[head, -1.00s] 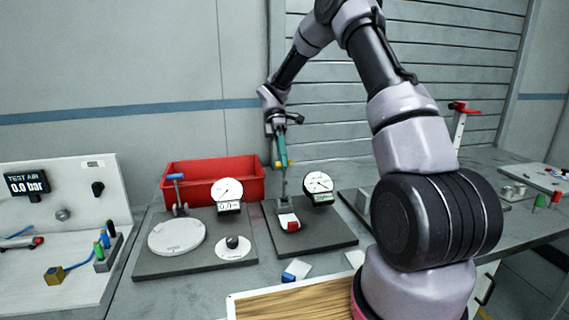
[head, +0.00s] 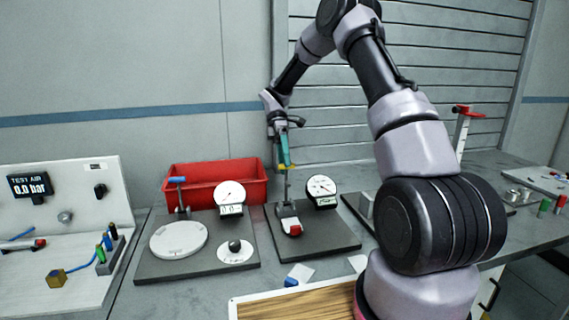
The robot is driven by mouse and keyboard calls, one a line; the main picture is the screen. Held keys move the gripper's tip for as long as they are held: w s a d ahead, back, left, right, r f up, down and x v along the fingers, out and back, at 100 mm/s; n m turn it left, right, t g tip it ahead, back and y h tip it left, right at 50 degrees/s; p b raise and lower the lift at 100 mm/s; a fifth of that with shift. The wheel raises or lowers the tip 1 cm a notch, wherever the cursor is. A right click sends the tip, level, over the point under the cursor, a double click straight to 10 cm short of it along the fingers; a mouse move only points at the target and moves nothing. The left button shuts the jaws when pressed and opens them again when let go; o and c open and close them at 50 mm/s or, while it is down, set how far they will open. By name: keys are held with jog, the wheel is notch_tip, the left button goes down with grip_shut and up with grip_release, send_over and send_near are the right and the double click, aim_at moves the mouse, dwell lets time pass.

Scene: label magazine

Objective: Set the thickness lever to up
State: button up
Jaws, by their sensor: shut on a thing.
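My gripper (head: 277,135) is above the right gauge plate (head: 330,241), shut on a slim teal-handled piece (head: 284,152). A thin grey shaft (head: 286,188) runs down from the teal part to a small white and red block (head: 293,229) on that plate. I cannot tell whether the shaft touches the block. A round dial (head: 321,187) stands just right of the shaft. On the left gauge plate (head: 150,266), a blue-topped lever (head: 176,180) stands upright behind a white disc (head: 178,240). Which part is the thickness lever is not clear.
A red bin (head: 245,188) stands behind the plates. A second dial (head: 229,195) and a black knob (head: 235,245) are on the left plate. A test-air panel (head: 75,190) is at left. A wooden board (head: 300,305) lies in front.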

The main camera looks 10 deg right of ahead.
dwell(0.5)
jog(key=v, duration=1)
jog(key=shift+w+r, duration=0.2)
jog(key=shift+r, duration=0.15)
jog(key=shift+r, duration=0.1)
jog(key=s+d+r+m+t, duration=0.3)
jog(key=s+r+m+t, duration=0.4)
jog(key=s+r, duration=0.7)
jog(key=s+d+m+t+y, duration=0.2)
jog(key=s+m+t, duration=0.6)
jog(key=s+m, duration=0.7)
jog(key=shift+s+r+t, duration=0.3)
jog(key=shift+s+r, duration=0.1)
jog(key=shift+s, duration=0.55)
